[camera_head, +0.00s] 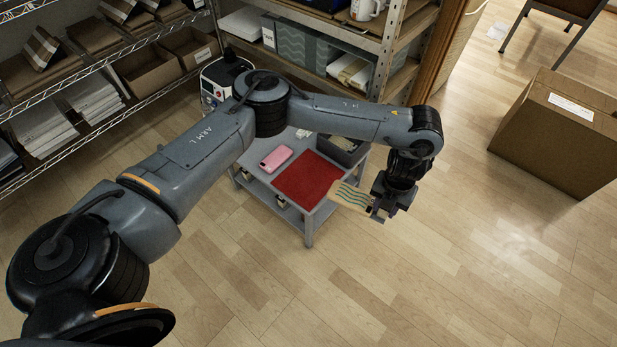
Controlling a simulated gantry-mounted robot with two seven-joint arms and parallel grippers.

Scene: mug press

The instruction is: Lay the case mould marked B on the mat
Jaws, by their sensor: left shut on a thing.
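My left gripper (376,208) is past the right edge of the small grey table. It is shut on a flat beige piece with teal wavy lines (350,196), which sticks out to the left, overlapping the mat's right corner in the picture. The red mat (306,180) lies on the table top with nothing seen lying on it. A pink, phone-shaped piece (276,158) lies left of the mat. A dark tray (343,152) stands behind the mat, its contents partly hidden by my arm. I can read no letter B on anything. My right gripper is out of view.
A white and black machine (225,78) stands at the table's back left, partly behind my left arm. Shelves with boxes and paper stand at the left and back. A large cardboard box (560,135) stands at the right. The floor in front is clear.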

